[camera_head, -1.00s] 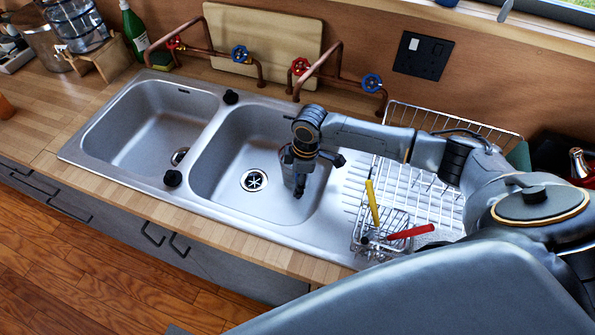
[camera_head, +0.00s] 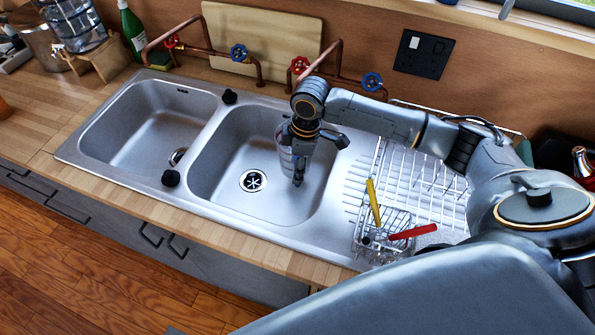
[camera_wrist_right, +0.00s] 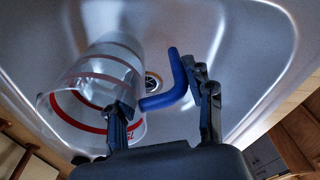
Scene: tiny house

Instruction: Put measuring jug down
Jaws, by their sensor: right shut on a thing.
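The measuring jug (camera_wrist_right: 92,88) is clear with red bands and a blue handle (camera_wrist_right: 178,82). In the right wrist view it hangs tilted over the sink basin, with its open rim toward the camera. My right gripper (camera_wrist_right: 165,105) has one finger on each side of the handle and is shut on it. In the head view my right gripper (camera_head: 298,172) points down inside the right basin (camera_head: 225,175). The jug there is a faint clear shape, mostly hidden behind the gripper. I cannot tell whether its base touches the basin floor. My left gripper is not in view.
The left basin (camera_head: 140,130) is empty. A wire dish rack (camera_head: 410,180) stands on the drainer, with a cutlery basket (camera_head: 372,238) holding a yellow-handled and a red-handled utensil. Copper taps (camera_head: 310,75) stand behind the sink. The wooden counter (camera_head: 60,125) at left is largely clear.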

